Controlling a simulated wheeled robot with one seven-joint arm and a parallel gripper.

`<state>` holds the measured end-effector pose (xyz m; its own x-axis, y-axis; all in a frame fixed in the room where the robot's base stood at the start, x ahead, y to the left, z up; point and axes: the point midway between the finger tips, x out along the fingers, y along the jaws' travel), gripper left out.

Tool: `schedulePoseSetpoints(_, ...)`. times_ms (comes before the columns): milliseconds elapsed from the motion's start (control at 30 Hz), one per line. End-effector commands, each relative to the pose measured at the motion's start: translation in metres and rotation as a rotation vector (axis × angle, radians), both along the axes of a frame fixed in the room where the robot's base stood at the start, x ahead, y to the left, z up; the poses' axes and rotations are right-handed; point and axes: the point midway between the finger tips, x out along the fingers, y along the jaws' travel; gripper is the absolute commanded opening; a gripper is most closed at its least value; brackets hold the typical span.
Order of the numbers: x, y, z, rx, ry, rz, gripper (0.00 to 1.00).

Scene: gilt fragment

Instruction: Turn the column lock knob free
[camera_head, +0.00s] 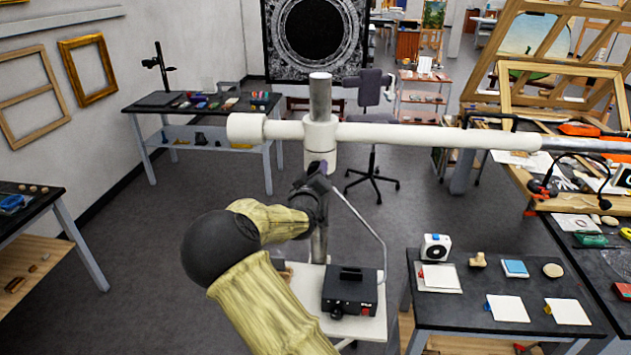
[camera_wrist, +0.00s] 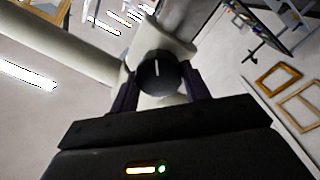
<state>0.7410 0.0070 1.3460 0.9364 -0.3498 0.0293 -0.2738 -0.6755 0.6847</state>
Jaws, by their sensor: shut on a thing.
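The lock knob (camera_wrist: 157,74) is round and black with a white line on its face. It sits on the white collar (camera_wrist: 163,38) in the wrist view. My gripper (camera_wrist: 160,88) has one dark finger on each side of the knob and is shut on it. In the head view my gripper (camera_head: 318,172) reaches the column just below the white collar (camera_head: 320,140), and the knob is hidden there. The metal column (camera_head: 320,98) stands upright through the collar, which carries a long white horizontal arm (camera_head: 420,137).
A black box (camera_head: 350,290) sits on the white base shelf beside the column. A dark table (camera_head: 470,310) with cards and small items stands at right. A work table (camera_head: 215,105) and an office chair (camera_head: 372,150) are behind. The grey floor at left is open.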

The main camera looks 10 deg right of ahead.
Motion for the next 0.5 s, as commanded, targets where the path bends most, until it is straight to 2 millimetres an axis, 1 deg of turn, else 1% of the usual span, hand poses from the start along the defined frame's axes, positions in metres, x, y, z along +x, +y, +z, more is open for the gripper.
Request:
schedulePoseSetpoints(33,0.0002,0.0017,-0.0038,-0.043,0.011,0.003,0.24)
schedulePoseSetpoints(500,0.0003,0.0022,-0.0050,-0.461,0.147,0.002,0.24)
